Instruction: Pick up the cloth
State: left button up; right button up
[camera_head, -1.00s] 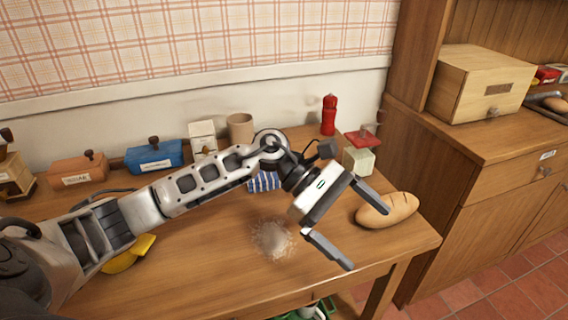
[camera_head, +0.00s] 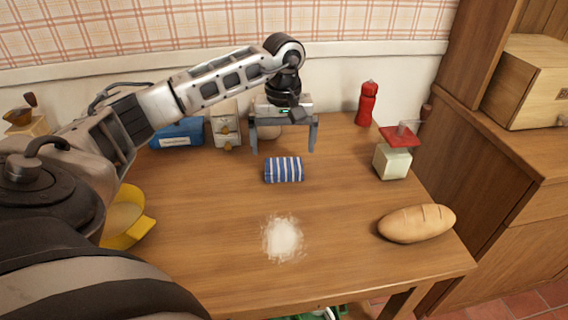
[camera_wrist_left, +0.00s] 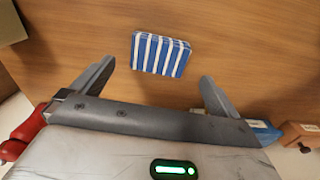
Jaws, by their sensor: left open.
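The cloth (camera_head: 284,170) is a small folded bundle with blue and white stripes, lying on the wooden table (camera_head: 340,215) near its middle. My left gripper (camera_head: 283,150) is open and empty, pointing down above and just behind the cloth, its fingers spread wider than the bundle. In the left wrist view the cloth (camera_wrist_left: 160,55) lies on the wood beyond the gap between the two fingertips (camera_wrist_left: 158,72), apart from both. My right gripper is not in view.
A patch of flour (camera_head: 283,238) lies in front of the cloth. A yellow bowl (camera_head: 128,222) and blue box (camera_head: 180,133) are left.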

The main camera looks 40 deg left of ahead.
aim_at(284, 164)
pick_arm(q)
jog(key=shift+w+f, duration=0.1)
jog(key=shift+f, duration=3.05)
jog(key=c, duration=0.9)
